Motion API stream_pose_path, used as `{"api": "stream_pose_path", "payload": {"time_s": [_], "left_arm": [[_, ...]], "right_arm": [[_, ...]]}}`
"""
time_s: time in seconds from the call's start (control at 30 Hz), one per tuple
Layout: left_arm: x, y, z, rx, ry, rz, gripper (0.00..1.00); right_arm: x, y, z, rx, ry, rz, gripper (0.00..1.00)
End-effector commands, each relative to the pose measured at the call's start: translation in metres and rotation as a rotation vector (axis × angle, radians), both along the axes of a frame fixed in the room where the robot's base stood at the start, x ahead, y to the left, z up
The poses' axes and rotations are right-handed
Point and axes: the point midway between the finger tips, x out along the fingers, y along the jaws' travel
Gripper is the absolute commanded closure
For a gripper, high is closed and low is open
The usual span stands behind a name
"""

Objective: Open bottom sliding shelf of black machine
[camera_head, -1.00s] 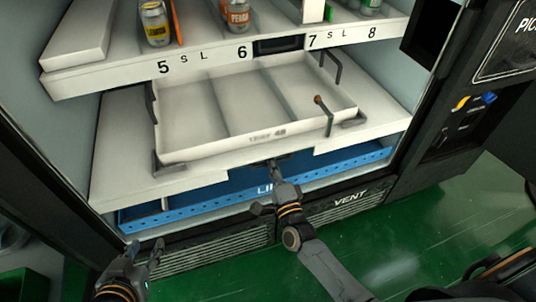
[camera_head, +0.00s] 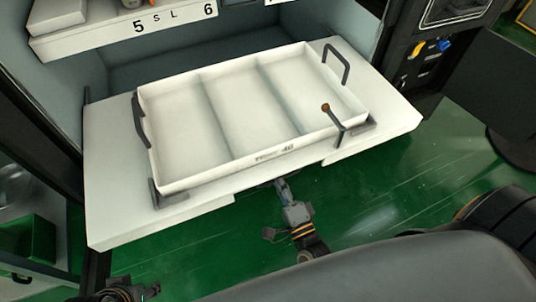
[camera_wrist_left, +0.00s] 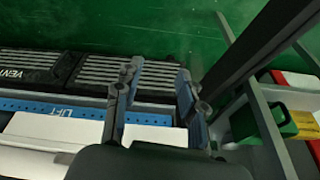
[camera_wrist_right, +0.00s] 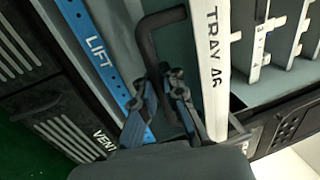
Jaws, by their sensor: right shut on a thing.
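The bottom sliding shelf (camera_head: 110,160) of the black machine is a white board, pulled well out over the floor in the head view. A white three-compartment tray (camera_head: 228,112), labelled on its front, sits on it between dark brackets. My right gripper (camera_head: 281,184) is at the middle of the shelf's front edge. In the right wrist view its fingers (camera_wrist_right: 165,78) are shut on a dark bent handle (camera_wrist_right: 155,28). My left gripper (camera_wrist_left: 155,75) is open and empty in the left wrist view, its fingers apart; only part of it shows at the head view's bottom edge.
An upper shelf (camera_head: 120,30) numbered 5 and 6 stays inside the cabinet. A blue lift bar (camera_wrist_left: 85,110) and black vent grilles (camera_wrist_left: 125,72) show low on the machine. A black side panel (camera_head: 425,50) stands to the right. The green floor (camera_head: 390,195) in front is clear.

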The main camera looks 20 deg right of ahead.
Motion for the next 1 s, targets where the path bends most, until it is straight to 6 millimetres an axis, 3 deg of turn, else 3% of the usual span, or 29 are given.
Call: {"api": "stream_pose_path", "payload": {"time_s": [0.1,0.3,0.87,0.9,1.0], "left_arm": [[0.001,0.000,0.003,0.000,0.000,0.000,0.60],[0.007,-0.001,-0.017,0.000,0.010,-0.001,0.60],[0.009,-0.002,-0.024,-0.001,0.011,-0.001,0.60],[0.009,-0.002,-0.024,-0.001,0.011,-0.001,0.60],[0.009,-0.002,-0.024,0.000,0.011,-0.001,0.60]], "right_arm": [[-0.023,0.000,-0.002,-0.001,0.010,0.004,1.00],[-0.046,-0.001,-0.003,0.000,0.010,0.003,1.00],[-0.056,-0.001,-0.004,-0.001,0.008,0.003,1.00],[-0.056,-0.001,-0.003,-0.001,0.008,0.003,0.84],[-0.056,-0.001,-0.003,-0.001,0.006,0.002,0.68]]}}
